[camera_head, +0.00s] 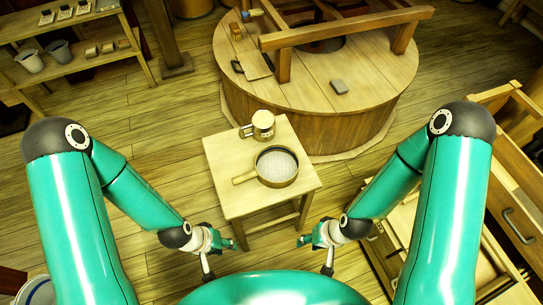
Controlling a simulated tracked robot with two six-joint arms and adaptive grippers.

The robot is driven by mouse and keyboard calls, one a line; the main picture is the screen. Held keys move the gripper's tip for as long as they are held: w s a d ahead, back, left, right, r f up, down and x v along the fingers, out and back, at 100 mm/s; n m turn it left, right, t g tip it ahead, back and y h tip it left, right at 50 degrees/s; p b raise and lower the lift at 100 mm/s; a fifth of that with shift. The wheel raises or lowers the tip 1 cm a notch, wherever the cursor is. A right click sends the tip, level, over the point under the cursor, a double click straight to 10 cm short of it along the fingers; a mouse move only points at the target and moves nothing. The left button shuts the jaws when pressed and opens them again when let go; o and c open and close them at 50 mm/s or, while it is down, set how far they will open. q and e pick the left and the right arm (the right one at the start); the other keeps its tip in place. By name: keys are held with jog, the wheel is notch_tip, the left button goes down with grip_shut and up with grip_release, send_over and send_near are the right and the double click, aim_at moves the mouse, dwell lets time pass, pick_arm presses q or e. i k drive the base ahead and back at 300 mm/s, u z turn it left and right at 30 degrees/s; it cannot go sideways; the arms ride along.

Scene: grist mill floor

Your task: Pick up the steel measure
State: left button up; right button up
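The steel measure (263,122) looks like a small pale metal cup with a handle on its left side. It stands upright near the back edge of a small wooden table (226,156). A round, long-handled pan or sieve (277,164) sits in front of it on the same table, its handle pointing left. My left gripper (219,257) is low by the table's front left, apart from it, with its fingers spread and nothing between them. My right gripper (315,254) is low by the front right, also spread and empty. Neither touches the measure.
Behind the table is a large round wooden millstone casing (330,120) with a timber frame (345,27) and a small grey block (339,86) on top. Shelves (90,59) with pots stand back left. A wooden drawer unit (515,205) is at right. Floor left of the table is clear.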

aim_at(262, 124)
jog(key=u, duration=0.05)
jog(key=k, duration=1.05)
jog(key=z, duration=0.75)
jog(key=i, duration=1.4)
jog(key=u, duration=0.25)
